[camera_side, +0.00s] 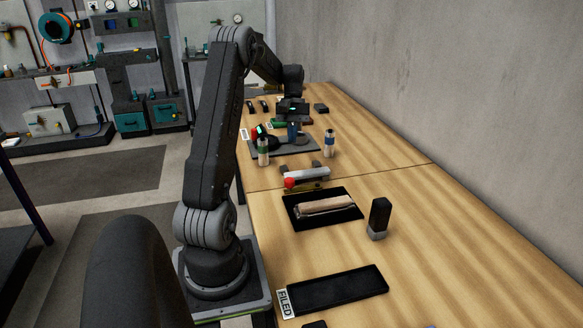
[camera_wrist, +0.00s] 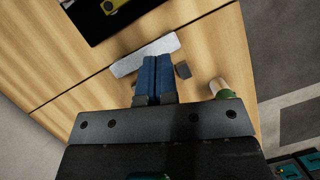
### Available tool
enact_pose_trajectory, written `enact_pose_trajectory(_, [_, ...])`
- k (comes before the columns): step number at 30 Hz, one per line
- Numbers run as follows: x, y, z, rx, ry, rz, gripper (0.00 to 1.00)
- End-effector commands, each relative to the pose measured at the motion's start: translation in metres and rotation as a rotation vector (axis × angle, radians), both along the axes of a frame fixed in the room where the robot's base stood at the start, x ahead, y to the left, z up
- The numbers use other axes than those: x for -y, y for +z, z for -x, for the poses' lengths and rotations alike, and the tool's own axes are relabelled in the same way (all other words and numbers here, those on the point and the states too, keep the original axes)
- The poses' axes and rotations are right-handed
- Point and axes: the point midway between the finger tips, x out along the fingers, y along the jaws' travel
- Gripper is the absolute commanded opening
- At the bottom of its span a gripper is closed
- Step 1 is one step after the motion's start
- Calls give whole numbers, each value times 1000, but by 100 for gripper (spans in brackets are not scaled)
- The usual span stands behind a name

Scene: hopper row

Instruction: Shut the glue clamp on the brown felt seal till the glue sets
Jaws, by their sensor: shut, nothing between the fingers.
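A beige-brown strip (camera_side: 326,206), perhaps the felt seal, lies on a black tray (camera_side: 345,220) nearer the side camera. My gripper (camera_side: 292,132) has blue fingers, shut and empty; they also show in the wrist view (camera_wrist: 154,62).
A black block on a grey foot (camera_side: 378,218) stands right of the tray. An empty tray (camera_side: 335,290) marked FILED is nearer.

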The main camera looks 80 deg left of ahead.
Motion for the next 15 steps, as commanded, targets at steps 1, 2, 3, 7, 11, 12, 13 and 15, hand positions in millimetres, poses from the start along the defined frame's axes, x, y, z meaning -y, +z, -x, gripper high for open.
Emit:
enact_pose_trajectory(1, [4, -10, 1, -2, -1, 5, 0])
enact_pose_trajectory(2, [7, -16, 2, -2, -1, 4, 0])
enact_pose_trajectory(3, [10, -24, 3, -3, -2, 3, 0])
enact_pose_trajectory(7, [20, -49, 6, -2, -3, 3, 0])
enact_pose_trajectory(11, [30, -70, 9, -1, -4, 1, 0])
enact_pose_trajectory(12, [37, -67, 11, 0, -3, -1, 0])
enact_pose_trajectory(13, [41, -67, 12, 1, -3, -2, 0])
enact_pose_trajectory(15, [49, -67, 15, 1, -3, -3, 0])
